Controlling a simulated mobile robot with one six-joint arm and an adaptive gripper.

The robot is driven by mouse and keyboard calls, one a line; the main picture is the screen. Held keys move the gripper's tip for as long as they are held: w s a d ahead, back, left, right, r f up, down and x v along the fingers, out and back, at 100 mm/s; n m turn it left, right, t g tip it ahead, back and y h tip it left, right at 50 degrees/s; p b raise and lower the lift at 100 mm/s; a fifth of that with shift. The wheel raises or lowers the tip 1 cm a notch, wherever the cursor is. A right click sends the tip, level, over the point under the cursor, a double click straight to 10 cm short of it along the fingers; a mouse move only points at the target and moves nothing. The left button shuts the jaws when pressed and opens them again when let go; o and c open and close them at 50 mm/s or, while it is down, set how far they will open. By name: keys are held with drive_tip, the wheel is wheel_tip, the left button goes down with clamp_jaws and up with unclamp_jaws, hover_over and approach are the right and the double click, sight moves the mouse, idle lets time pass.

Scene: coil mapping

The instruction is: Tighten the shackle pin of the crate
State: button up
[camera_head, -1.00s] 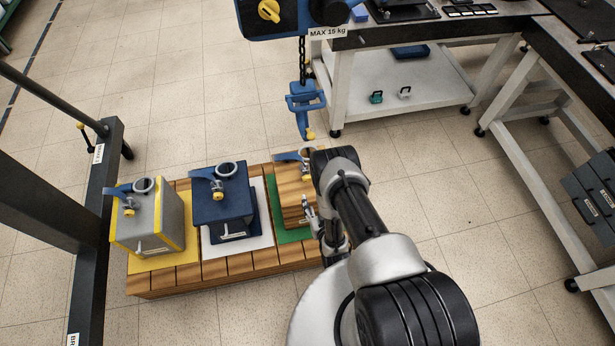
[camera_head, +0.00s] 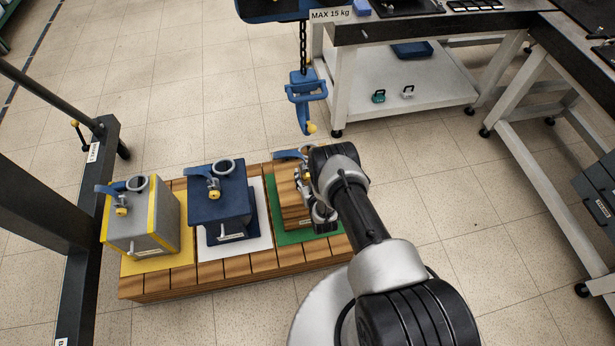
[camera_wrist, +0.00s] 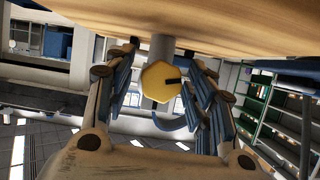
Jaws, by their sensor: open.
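The wooden crate (camera_head: 292,207) stands on the green mat (camera_head: 287,236) at the right end of the pallet. Its shackle (camera_head: 290,154) is on top, partly hidden by my arm. The yellow hexagonal pin head (camera_wrist: 161,81) shows in the wrist view, on a grey shank, with a dark slot mark. My gripper (camera_head: 306,188) is at the crate's right side by the shackle. In the wrist view my gripper (camera_wrist: 165,92) is open, with one finger on each side of the pin head. Small gaps seem to show between the fingers and the head.
A blue crate (camera_head: 221,203) on a white mat and a grey crate (camera_head: 142,232) on a yellow mat stand to the left, each with a shackle. A blue hoist hook (camera_head: 305,95) hangs on a chain behind the wooden crate. Workbenches stand at the back right.

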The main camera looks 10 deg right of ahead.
drive_tip(key=shift+c, duration=0.2)
drive_tip(key=c, duration=1)
drive_tip(key=shift+c, duration=0.2)
drive_tip(key=m+y, duration=0.2)
drive_tip(key=m, duration=0.1)
drive_tip(key=shift+d+m, duration=0.15)
drive_tip(key=shift+m, duration=0.15)
drive_tip(key=shift+f+m+t+y, duration=0.15)
drive_tip(key=shift+m+t+y, duration=0.35)
drive_tip(key=shift+m+y, duration=1.15)
drive_tip(key=shift+m+h, duration=0.25)
drive_tip(key=shift+m, duration=0.1)
drive_tip(key=o, duration=1.1)
